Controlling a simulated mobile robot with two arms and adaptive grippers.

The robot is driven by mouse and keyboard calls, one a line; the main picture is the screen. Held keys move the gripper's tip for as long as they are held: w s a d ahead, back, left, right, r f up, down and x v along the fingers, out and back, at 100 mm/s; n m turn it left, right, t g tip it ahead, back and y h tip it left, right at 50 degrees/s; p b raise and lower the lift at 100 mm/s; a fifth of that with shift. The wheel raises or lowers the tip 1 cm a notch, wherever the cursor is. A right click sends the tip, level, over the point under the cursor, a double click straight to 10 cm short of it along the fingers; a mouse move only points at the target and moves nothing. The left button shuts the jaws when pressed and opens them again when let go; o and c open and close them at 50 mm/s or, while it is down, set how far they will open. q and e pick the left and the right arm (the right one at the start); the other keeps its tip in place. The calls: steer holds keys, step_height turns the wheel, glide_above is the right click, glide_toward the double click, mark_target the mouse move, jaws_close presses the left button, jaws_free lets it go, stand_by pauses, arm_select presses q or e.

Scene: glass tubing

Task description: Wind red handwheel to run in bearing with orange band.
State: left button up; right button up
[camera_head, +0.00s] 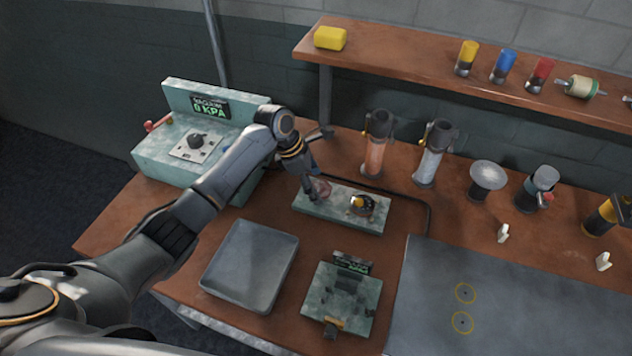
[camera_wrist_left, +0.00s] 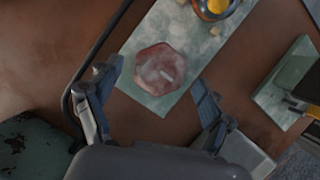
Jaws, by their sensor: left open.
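A dull red, lobed handwheel (camera_wrist_left: 163,70) sits on the left end of a pale green-grey base plate (camera_head: 325,213). In the head view the handwheel (camera_head: 322,189) is partly hidden by my left gripper. A dark round bearing with an orange-yellow band (camera_head: 361,205) sits on the right part of the same plate. Its edge also shows at the top of the left wrist view (camera_wrist_left: 214,9). My left gripper (camera_head: 314,192) points down at the handwheel. In the left wrist view its fingers (camera_wrist_left: 155,82) are spread, one on each side of the wheel, with gaps. My right gripper is not seen.
A green vacuum gauge box (camera_head: 190,115) stands behind left. A grey tray (camera_head: 250,265) and a green scale-like device (camera_head: 342,300) lie in front. Tube holders (camera_head: 432,155) stand behind right. A grey mat (camera_head: 520,290) covers the right side. A shelf (camera_head: 420,70) runs above.

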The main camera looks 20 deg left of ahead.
arm_select(q)
steer(key=shift+f, duration=0.25)
steer(key=c, duration=1.1)
steer(key=shift+c, duration=0.2)
steer(key=shift+r, duration=0.1)
